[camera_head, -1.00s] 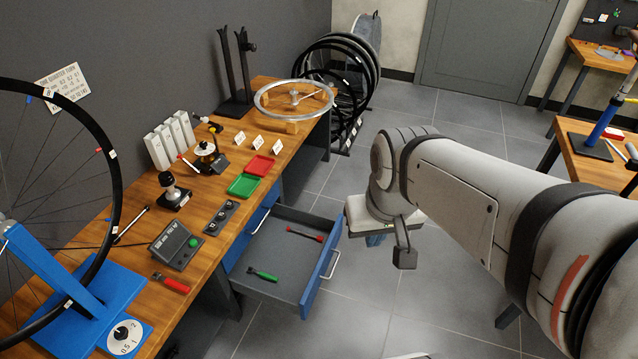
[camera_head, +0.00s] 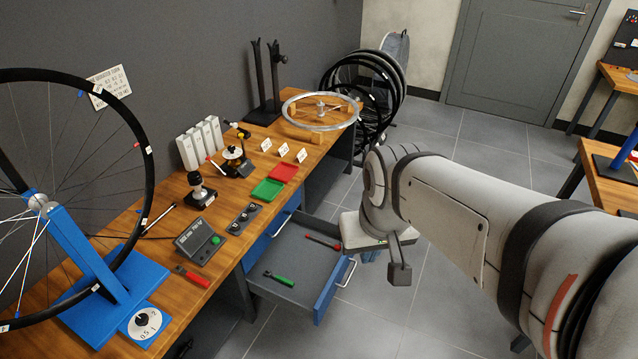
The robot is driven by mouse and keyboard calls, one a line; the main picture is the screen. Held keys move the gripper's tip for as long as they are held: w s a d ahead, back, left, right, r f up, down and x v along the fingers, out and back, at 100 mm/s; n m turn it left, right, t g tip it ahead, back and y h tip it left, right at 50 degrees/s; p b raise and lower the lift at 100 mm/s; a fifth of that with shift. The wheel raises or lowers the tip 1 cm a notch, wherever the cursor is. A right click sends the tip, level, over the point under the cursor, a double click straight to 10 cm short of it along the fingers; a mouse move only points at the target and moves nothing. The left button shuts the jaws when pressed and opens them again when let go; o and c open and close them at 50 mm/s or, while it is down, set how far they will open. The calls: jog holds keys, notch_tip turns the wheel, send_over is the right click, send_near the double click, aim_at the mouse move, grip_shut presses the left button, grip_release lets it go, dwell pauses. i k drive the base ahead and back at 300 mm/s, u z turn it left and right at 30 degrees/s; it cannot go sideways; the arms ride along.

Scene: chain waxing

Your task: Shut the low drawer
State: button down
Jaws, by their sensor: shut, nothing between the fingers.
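The low drawer (camera_head: 325,290) is pulled out from under the workbench, with a grey inside, a blue front and a pale bar handle (camera_head: 347,273). A green-handled tool (camera_head: 280,279) and a red-handled tool (camera_head: 322,242) lie in it. My gripper (camera_head: 371,256) points down just right of the drawer, near the far end of its front. It looks apart from the handle, but I cannot tell its height. The fingers are small and partly hidden in this view; they look shut and empty.
Above the open drawer, a blue front (camera_head: 271,236) sits flush under the wooden bench (camera_head: 230,262). Green (camera_head: 267,190) and red trays (camera_head: 284,172) and a wheel rim lie on the bench. Tyres (camera_head: 385,90) stand beyond its end. The grey floor right of the drawer is clear.

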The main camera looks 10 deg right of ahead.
aim_at(317, 270)
jog(key=i, duration=0.85)
jog(key=z, duration=0.45)
